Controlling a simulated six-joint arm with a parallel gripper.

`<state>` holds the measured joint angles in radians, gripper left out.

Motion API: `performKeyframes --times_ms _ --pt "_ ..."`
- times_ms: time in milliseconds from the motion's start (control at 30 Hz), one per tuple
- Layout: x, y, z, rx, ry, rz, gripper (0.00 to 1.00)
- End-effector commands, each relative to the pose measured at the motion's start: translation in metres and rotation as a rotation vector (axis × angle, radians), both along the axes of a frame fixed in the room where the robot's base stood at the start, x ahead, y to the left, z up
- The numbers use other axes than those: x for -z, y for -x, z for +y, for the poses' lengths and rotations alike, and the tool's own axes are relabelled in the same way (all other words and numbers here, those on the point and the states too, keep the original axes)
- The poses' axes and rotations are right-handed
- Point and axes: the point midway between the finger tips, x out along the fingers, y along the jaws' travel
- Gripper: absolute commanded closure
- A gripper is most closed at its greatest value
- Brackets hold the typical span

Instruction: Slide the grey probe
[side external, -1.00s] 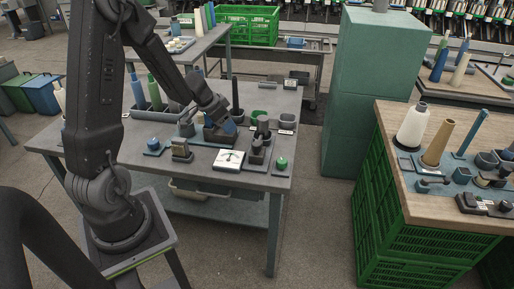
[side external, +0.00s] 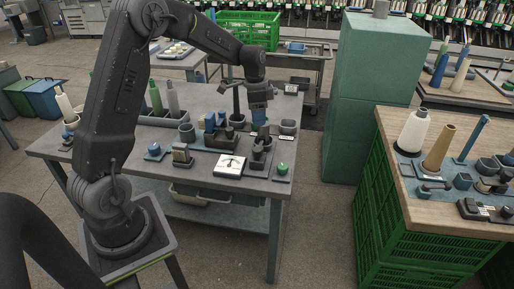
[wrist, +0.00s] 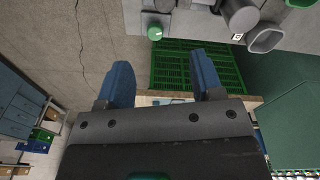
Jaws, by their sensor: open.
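My gripper (side external: 259,119) is over the right half of the grey worktable, pointing down. In the wrist view its two blue fingers (wrist: 162,80) stand wide apart with nothing between them. I cannot single out the grey probe with certainty. A dark instrument with an upright part (side external: 258,156) stands near the table's right front, below and in front of my gripper. A white dial panel (side external: 229,165) lies to its left. A green button (side external: 283,169) is at the front right corner; a green button also shows in the wrist view (wrist: 155,33).
Green and grey cones (side external: 155,98) stand at the table's left. A teal cabinet (side external: 370,90) rises to the right.

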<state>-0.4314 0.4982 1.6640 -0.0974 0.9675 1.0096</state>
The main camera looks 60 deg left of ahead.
Motion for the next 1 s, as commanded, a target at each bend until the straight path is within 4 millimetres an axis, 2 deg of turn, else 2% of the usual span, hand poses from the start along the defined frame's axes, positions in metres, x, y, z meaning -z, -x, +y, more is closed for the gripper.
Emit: performKeyframes --times_ms 133,267,367,800,1000 --pt "-0.003 0.000 0.006 0.001 -0.061 0.043 0.40" --pt "0.005 0.001 0.006 -0.002 -0.068 0.051 0.40" --pt "0.020 0.001 0.006 -0.001 -0.067 0.052 0.40" --pt "0.106 0.001 0.006 0.000 -0.063 0.050 0.40" --pt "0.128 0.001 0.006 0.000 -0.065 0.047 0.40"
